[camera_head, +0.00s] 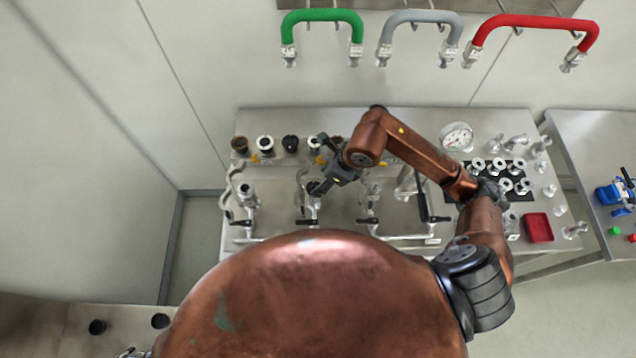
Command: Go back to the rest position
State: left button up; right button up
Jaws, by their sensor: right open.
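My right arm comes in from the right, bends over the steel bench (350,118) and reaches back to the left. My right gripper (316,188) is open, over the bench at the second valve fitting (312,212) from the left. It partly covers that fitting, and I cannot tell whether it touches it. Nothing shows held in it. My left gripper is not in view. My own copper-coloured body fills the lower middle and hides the front of the bench.
Valves with black handles (368,221) line the bench. Green (320,16), grey (421,17) and red (535,22) hoses hang above. A second table (592,135) stands right.

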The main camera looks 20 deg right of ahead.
jog(key=v, duration=0.7)
